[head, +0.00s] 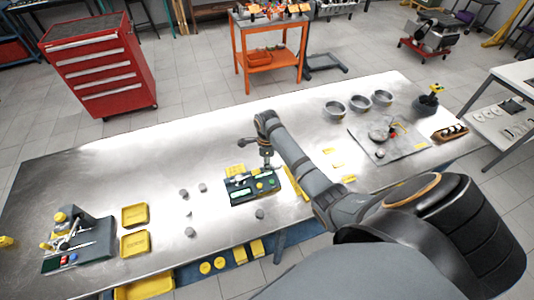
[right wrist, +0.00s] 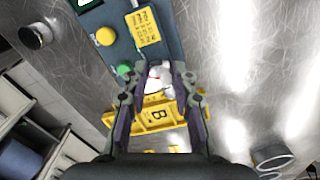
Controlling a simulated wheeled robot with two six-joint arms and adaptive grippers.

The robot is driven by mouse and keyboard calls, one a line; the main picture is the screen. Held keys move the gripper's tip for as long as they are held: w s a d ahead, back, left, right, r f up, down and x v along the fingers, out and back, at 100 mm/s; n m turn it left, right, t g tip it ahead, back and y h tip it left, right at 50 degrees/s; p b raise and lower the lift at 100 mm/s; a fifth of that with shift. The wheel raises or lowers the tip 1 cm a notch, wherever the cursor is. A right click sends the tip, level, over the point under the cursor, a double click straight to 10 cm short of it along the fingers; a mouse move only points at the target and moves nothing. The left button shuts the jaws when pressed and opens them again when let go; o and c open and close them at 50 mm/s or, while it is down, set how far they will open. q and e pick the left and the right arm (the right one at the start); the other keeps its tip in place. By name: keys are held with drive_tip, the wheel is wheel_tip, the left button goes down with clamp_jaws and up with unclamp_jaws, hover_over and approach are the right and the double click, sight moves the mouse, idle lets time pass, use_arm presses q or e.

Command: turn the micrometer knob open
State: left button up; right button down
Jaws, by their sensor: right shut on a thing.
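A dark gauge stand (head: 240,197) with a green display and green and yellow buttons sits at the middle of the steel bench. In the right wrist view its dark body (right wrist: 118,22) shows beyond the fingers, with a yellow label. My right gripper (head: 267,165) points down at the right end of the stand. In the right wrist view its two fingers (right wrist: 158,74) are closed on a small silver-white part with a red mark, which I take for the micrometer knob. The fingers hide much of it, and its turn cannot be read. My left gripper is not in view.
Several small grey cylinders (head: 202,188) stand left of the stand, with yellow trays (head: 134,215) farther left. Metal rings (head: 335,108) and a grey plate (head: 400,150) are at the right. The bench behind the stand is clear.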

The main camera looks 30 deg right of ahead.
idle(0.5)
drive_tip(key=c, duration=1.1)
unclamp_jaws()
drive_tip(key=shift+o, duration=0.2)
wheel_tip(320, 180, up, 12)
